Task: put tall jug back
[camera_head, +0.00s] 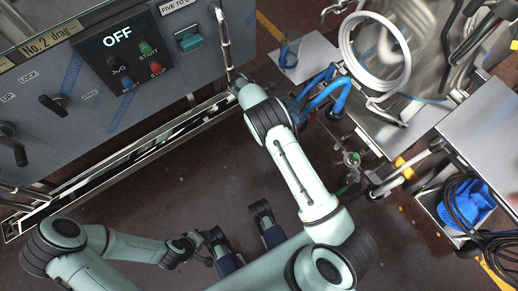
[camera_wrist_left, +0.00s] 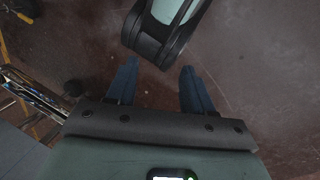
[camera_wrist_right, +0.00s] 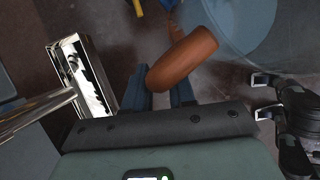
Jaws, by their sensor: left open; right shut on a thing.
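My right gripper (camera_wrist_right: 158,92) is shut on a brown, rounded handle, seen in the right wrist view. A large clear, bluish body (camera_wrist_right: 238,28) lies beside that handle at the upper right; it looks like the tall jug (camera_wrist_right: 183,60), though its full shape is cut off.
A grey machine cabinet (camera_head: 110,75) with an OFF display stands at the left, with a metal rail along its foot. A metal plate (camera_head: 318,58), hoses (camera_head: 330,90) and a large ring (camera_head: 375,52) crowd the upper right. Dark floor lies open below the cabinet.

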